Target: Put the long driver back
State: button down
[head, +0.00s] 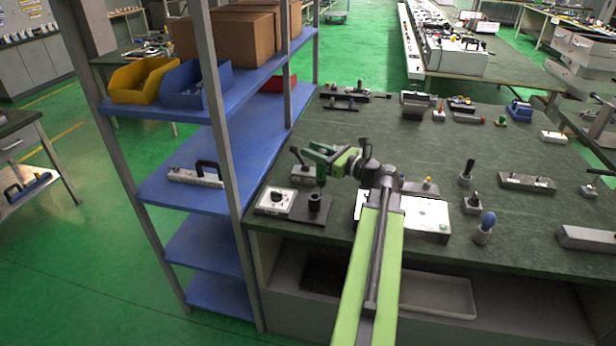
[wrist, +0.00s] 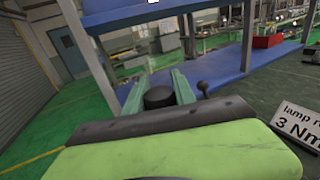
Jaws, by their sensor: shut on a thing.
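My gripper (head: 319,158) is at the left end of the bench, shut on the long driver (head: 320,177). The driver hangs roughly upright below the fingers, and only a short dark piece of it shows. In the wrist view, its round black top (wrist: 158,97) sits between the two green fingers (wrist: 160,90). Directly below the driver in the head view is a black cylindrical holder (head: 315,204) on a dark base plate. I cannot tell whether the driver's lower end is inside the holder or just above it.
A white box with a black knob (head: 275,203) stands left of the holder. A box with a black ball lever (head: 304,174) stands behind it. A blue shelf rack (head: 215,135) rises close on the left. A sign reading "3 Nm" (wrist: 300,125) is at right in the wrist view.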

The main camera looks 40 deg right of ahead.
jog(key=f+b, duration=0.1)
jog(key=w+f+b, duration=0.1)
jog(key=f+b, duration=0.1)
jog(key=w+f+b, duration=0.1)
jog(key=f, duration=0.1)
jog(key=shift+w+a+f+b, duration=0.15)
jog(key=shift+a+f+b, duration=0.05)
jog(key=shift+a+b, duration=0.15)
jog(key=c, duration=1)
grip_release()
jog(key=s, duration=0.4)
jog(key=s+d, duration=0.1)
jog(key=s, duration=0.3)
jog(key=s+d, duration=0.1)
jog(key=s, duration=0.3)
